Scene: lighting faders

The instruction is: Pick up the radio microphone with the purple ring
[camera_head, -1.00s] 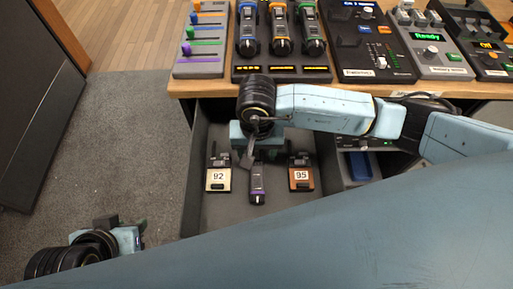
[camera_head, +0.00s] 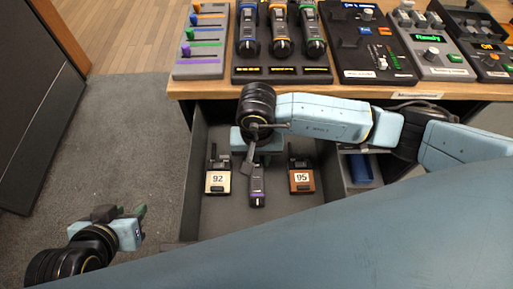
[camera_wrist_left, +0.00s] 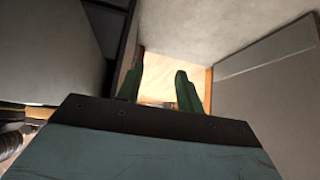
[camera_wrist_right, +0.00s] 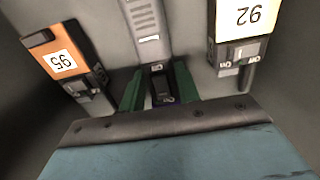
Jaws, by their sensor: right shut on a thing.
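The radio microphone with the purple ring (camera_head: 257,188) lies in the open drawer between two numbered packs. My right gripper (camera_head: 251,162) reaches down into the drawer over the microphone's far end. In the right wrist view its green fingers (camera_wrist_right: 157,80) are closed around the dark end of the microphone. The drawer floor lies close beneath. My left gripper (camera_head: 133,211) is away from the drawer at the lower left, with its green fingers apart and empty (camera_wrist_left: 160,80).
The cream pack 92 (camera_head: 217,180) and the orange pack 95 (camera_head: 301,179) flank the microphone closely. The drawer wall (camera_head: 193,170) bounds the left side. A blue object (camera_head: 362,170) sits in a compartment at right. Fader consoles (camera_head: 200,68) and charging handsets stand on the desk above.

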